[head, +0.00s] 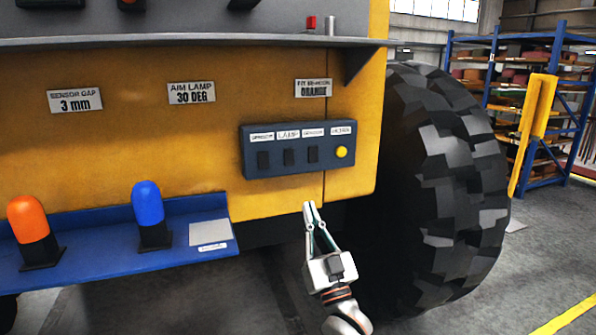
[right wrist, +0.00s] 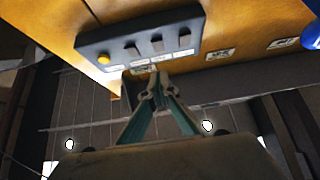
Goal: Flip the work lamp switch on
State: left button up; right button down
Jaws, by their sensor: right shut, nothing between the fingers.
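The dark blue switch panel (head: 298,150) is fixed to the yellow machine side. It carries three black rocker switches and a yellow round button (head: 341,152) at its right end. The switch under the LAMP label (head: 289,157) is the middle one of the three; its position is too small to tell. My right gripper (head: 309,205) is shut and empty, just below the panel and apart from it. In the right wrist view the fingertips (right wrist: 157,76) meet below the panel (right wrist: 140,42), which appears upside down. My left gripper is not in view.
A grey shelf (head: 200,42) juts out above the panel. A blue ledge (head: 110,250) at lower left bears an orange beacon (head: 27,218) and a blue beacon (head: 148,203). A large black tyre (head: 440,180) stands right of the panel. Space in front of the panel is clear.

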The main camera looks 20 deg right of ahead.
jog(key=shift+s, duration=0.1)
jog(key=shift+r, duration=0.1)
jog(key=p, duration=0.2)
send_near(290, 160)
notch_tip(290, 160, up, 4)
jog(key=shift+w+a+f, duration=0.1)
jog(key=shift+w, duration=1)
jog(key=shift+w+f, duration=0.1)
jog(key=shift+w, duration=1.05)
